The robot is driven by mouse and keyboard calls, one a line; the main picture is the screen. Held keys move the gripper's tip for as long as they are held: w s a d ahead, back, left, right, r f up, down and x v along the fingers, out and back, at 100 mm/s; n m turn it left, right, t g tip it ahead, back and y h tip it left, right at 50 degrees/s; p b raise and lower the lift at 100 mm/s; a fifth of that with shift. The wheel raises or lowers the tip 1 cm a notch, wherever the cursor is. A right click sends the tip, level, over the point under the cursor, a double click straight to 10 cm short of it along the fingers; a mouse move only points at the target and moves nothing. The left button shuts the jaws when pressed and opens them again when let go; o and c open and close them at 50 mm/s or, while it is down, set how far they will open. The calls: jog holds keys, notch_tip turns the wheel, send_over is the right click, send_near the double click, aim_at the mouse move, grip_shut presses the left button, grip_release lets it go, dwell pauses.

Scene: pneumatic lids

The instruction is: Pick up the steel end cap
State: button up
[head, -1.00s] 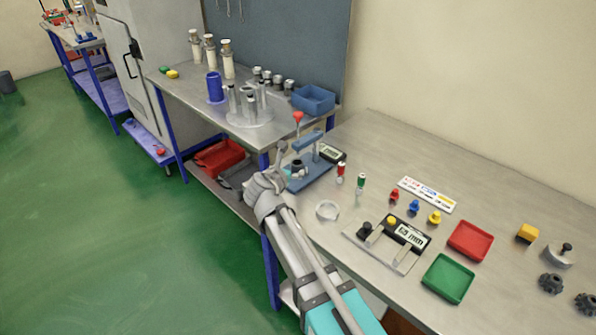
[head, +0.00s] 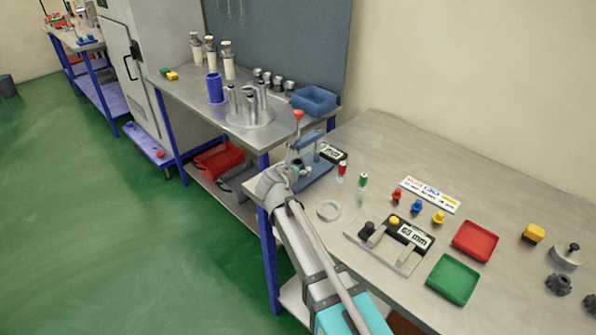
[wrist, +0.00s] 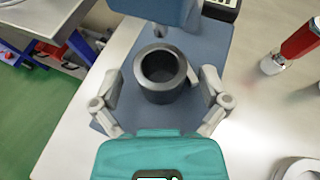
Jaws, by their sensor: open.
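The steel end cap (wrist: 162,96) appears to be the dark grey, hollow round part on the blue base of a small press; its open top faces the wrist camera. In the wrist view my gripper (wrist: 161,80) is open, with one finger on each side of the cap and a visible gap on both sides. The blue press (head: 313,176) stands at the left end of the near bench in the head view. There my gripper (head: 286,172) reaches its base and largely hides the cap.
The press's upper part (wrist: 155,8) overhangs just beyond the cap. A red-topped fitting (wrist: 300,38) stands to the right. A white ring (head: 328,210), a gauge fixture (head: 385,245), a red tray (head: 474,241) and a green tray (head: 453,279) lie further along the bench.

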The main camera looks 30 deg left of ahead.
dwell(0.5)
grip_shut()
dwell(0.3)
